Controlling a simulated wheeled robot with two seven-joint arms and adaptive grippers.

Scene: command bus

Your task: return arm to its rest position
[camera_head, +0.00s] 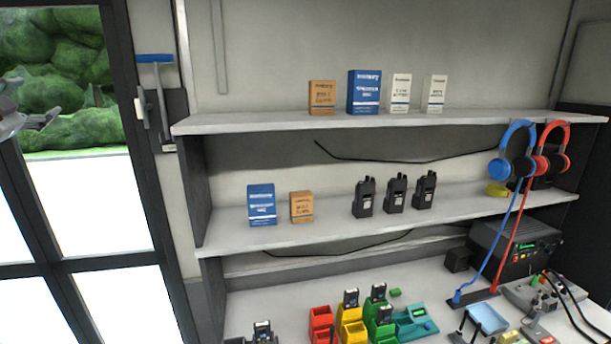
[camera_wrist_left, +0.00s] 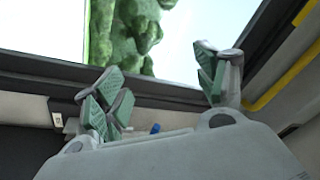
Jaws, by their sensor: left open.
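My left gripper (camera_head: 36,120) shows at the left edge of the head view, in front of the window, with most of the arm out of frame. In the left wrist view its green-padded fingers (camera_wrist_left: 162,84) stand wide apart with nothing between them. The gripper is open and empty, well to the left of the shelves and touching nothing that I can see. My right gripper is not in either view.
A shelf unit (camera_head: 390,122) holds boxes above, with boxes and several black radios (camera_head: 396,193) below. Blue headphones (camera_head: 518,150) and red headphones (camera_head: 553,150) hang at right. A desk beneath carries coloured chargers (camera_head: 352,328) and a console (camera_head: 515,248). A window (camera_head: 75,90) is at left.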

